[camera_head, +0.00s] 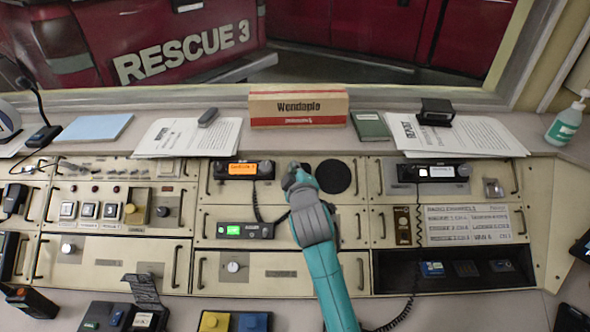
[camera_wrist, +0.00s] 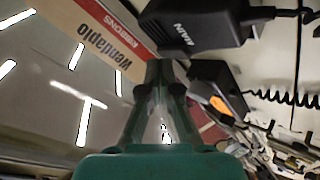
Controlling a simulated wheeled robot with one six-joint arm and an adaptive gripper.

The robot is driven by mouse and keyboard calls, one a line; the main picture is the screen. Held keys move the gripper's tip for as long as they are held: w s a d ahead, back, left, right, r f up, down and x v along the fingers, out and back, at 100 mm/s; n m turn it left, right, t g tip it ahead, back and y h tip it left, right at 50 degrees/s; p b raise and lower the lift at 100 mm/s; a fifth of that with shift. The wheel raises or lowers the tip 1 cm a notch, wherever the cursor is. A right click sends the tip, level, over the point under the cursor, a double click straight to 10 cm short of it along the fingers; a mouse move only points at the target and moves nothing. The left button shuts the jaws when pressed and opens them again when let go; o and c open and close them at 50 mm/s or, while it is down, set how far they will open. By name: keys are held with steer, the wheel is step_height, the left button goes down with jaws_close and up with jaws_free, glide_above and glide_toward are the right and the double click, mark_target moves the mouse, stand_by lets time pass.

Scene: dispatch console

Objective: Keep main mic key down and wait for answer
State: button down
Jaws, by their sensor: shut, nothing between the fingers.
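A black box-shaped mic marked MAIN (camera_wrist: 195,24) fills the upper middle of the wrist view, seen upside down. My gripper's shut fingertips (camera_wrist: 160,72) are beside its lower left end. I cannot tell whether they touch it or press its key, and the key itself is not clear. In the head view my gripper (camera_head: 293,172) is over the upper middle console panel, covering most of the mic's spot. The radio with an orange display (camera_head: 244,169) is just left of it and also shows in the wrist view (camera_wrist: 212,97).
A black round speaker (camera_head: 334,176) is right of my gripper. A radio with a green display (camera_head: 245,230) is below left. A coiled cord (camera_wrist: 285,97) crosses the wrist view's right side.

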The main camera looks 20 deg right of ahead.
steer(key=shift+w+f, duration=0.2)
steer(key=shift+f, duration=0.15)
stand_by(1.6)
stand_by(1.5)
steer(key=shift+s+a+r, duration=0.1)
steer(key=shift+s+r, duration=0.3)
steer(key=shift+r, duration=0.3)
steer(key=shift+s+a+r, duration=0.15)
steer(key=shift+s+r, duration=0.3)
steer(key=shift+r, duration=0.25)
steer(key=shift+s+a+r, duration=0.1)
steer(key=shift+s+r, duration=0.3)
steer(key=shift+r, duration=0.3)
steer(key=shift+s+a+r, duration=0.15)
steer(key=shift+s+r, duration=0.3)
steer(key=shift+r, duration=0.25)
